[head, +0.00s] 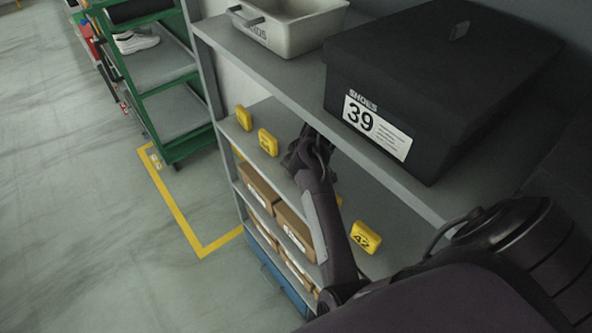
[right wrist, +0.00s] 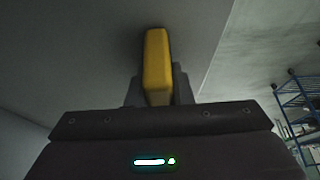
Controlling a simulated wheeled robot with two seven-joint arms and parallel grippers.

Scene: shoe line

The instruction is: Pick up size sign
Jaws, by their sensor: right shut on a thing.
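Several yellow size signs stand along the second shelf in the head view: one (head: 244,117) at the far left, another (head: 268,141) beside it, and one marked 42 (head: 365,237) nearer me. A bit of yellow (head: 339,200) shows behind my right forearm. My right gripper (head: 308,148) reaches under the top shelf board, beside the two far signs. In the right wrist view it is shut on a yellow sign (right wrist: 157,65), seen edge-on between the fingers. The number on this sign is not visible. My left gripper is not in view.
A black box (head: 440,80) labelled SHOES 39 and a grey bin (head: 290,28) stand on the top shelf (head: 265,62), close above my right gripper. Cardboard boxes (head: 262,192) fill the level below. A green rack (head: 168,95) stands at left, beside open floor (head: 80,210).

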